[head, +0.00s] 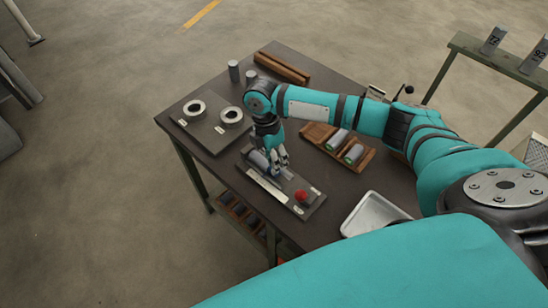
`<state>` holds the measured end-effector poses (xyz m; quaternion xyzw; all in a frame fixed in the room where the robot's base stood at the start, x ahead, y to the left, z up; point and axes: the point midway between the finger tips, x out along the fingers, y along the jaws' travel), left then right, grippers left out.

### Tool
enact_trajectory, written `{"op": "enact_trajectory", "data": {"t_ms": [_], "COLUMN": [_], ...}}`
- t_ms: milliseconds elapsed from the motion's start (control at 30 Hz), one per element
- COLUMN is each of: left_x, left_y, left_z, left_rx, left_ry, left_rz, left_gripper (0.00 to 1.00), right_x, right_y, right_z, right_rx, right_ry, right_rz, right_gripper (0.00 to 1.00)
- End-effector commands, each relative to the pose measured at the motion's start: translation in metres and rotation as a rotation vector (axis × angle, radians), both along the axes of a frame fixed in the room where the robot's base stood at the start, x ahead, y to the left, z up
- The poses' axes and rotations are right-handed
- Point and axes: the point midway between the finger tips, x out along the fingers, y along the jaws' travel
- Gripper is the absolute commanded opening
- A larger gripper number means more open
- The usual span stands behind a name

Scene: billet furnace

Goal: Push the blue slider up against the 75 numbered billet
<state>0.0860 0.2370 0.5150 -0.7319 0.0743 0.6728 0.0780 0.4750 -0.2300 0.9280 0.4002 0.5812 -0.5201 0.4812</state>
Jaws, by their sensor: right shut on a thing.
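A flat grey fixture (307,211) lies on the dark workbench, with a pale scale strip (266,187) along its front side. A grey cylindrical billet (258,160) lies in the fixture's left part; I cannot read a number on it. My right gripper (281,166) reaches down over the fixture, just right of the billet. It is shut on the blue slider (287,174), which is small and mostly hidden by the fingers. I cannot tell whether slider and billet touch. My left gripper is not in view.
A red knob (301,196) sits on the fixture's right end. A plate with two rings (195,108) is behind left. A wooden tray (321,133) with billets and a metal tray (371,214) are to the right. An upright cylinder (234,71) and wooden block (282,67) stand behind.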

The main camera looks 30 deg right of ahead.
Motion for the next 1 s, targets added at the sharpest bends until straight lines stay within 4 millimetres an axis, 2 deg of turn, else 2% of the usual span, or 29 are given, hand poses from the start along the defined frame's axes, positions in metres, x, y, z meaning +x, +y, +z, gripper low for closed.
{"op": "enact_trajectory", "data": {"t_ms": [33, 100, 167, 200, 400, 567, 767, 867, 1000], "left_x": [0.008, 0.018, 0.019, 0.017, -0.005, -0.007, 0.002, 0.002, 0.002], "left_y": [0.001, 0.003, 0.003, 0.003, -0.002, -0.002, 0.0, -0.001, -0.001], "left_z": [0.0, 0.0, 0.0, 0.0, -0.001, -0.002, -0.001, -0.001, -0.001], "left_rx": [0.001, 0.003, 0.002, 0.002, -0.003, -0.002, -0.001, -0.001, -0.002], "left_ry": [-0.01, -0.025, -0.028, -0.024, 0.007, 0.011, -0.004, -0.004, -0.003], "left_rz": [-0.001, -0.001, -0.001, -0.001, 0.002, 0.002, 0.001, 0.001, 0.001], "left_gripper": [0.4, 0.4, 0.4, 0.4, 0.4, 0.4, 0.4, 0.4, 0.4], "right_x": [0.009, 0.01, 0.01, 0.01, 0.008, 0.007, 0.008, 0.011, 0.017], "right_y": [0.002, 0.003, 0.003, 0.003, 0.003, 0.002, 0.002, 0.003, 0.004], "right_z": [0.002, 0.002, 0.002, 0.002, 0.001, 0.0, 0.006, 0.019, 0.048], "right_rx": [0.008, 0.01, 0.011, 0.011, 0.009, 0.008, 0.007, 0.007, 0.008], "right_ry": [-0.03, -0.034, -0.035, -0.035, -0.028, -0.025, -0.025, -0.028, -0.029], "right_rz": [-0.006, -0.006, -0.006, -0.006, -0.005, -0.005, -0.005, -0.004, -0.004], "right_gripper": [0.0, 0.0, 0.0, 0.24, 0.51, 0.51, 0.51, 0.51, 0.51]}}
